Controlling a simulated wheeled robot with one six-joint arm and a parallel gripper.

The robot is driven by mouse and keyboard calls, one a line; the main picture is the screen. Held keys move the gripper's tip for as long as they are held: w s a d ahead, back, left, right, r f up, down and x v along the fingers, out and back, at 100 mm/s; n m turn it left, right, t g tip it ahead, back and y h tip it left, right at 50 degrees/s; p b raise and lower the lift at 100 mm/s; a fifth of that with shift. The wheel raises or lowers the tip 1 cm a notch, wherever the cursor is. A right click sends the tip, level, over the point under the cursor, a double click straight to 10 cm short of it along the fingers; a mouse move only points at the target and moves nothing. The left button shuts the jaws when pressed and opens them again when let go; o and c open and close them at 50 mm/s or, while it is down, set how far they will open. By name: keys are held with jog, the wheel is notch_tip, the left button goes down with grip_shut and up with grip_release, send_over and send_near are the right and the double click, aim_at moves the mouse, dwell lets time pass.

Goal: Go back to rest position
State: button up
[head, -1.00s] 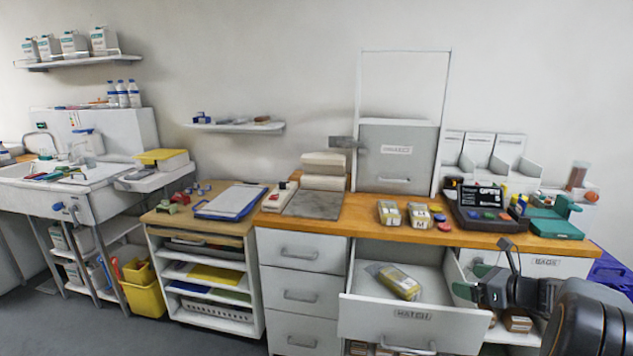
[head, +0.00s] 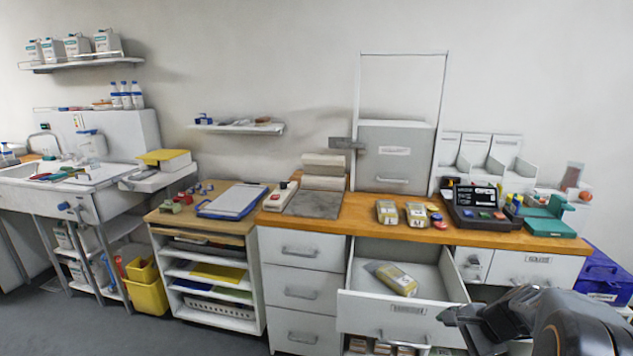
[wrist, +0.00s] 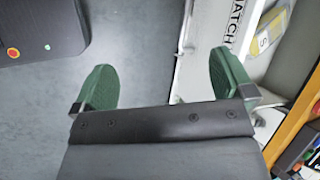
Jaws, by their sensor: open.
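My gripper shows in the wrist view (wrist: 165,82) with its two green-padded fingers spread wide and nothing between them. In the head view my arm is at the lower right, with the gripper end (head: 462,318) near the right front corner of the open drawer (head: 372,308). A yellow-labelled packet (head: 393,278) lies inside that drawer. The packet also shows at the upper right of the wrist view (wrist: 266,38). Below my gripper in the wrist view is grey floor, with the drawer front to its right.
The wooden counter (head: 345,215) holds two more packets (head: 400,213), a black tray (head: 482,207) and a green device (head: 551,218). The open drawer juts out in front of the counter. A blue crate (head: 603,272) stands at the right. Floor at the front left is clear.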

jog(key=s+a+r+n+h+p, duration=0.5)
jog(key=s+a+r+n, duration=0.6)
jog(key=a+n, duration=0.3)
jog(key=shift+s+a+r+n+p, duration=0.3)
jog(key=shift+s+n, duration=0.2)
jog(key=shift+n, duration=0.4)
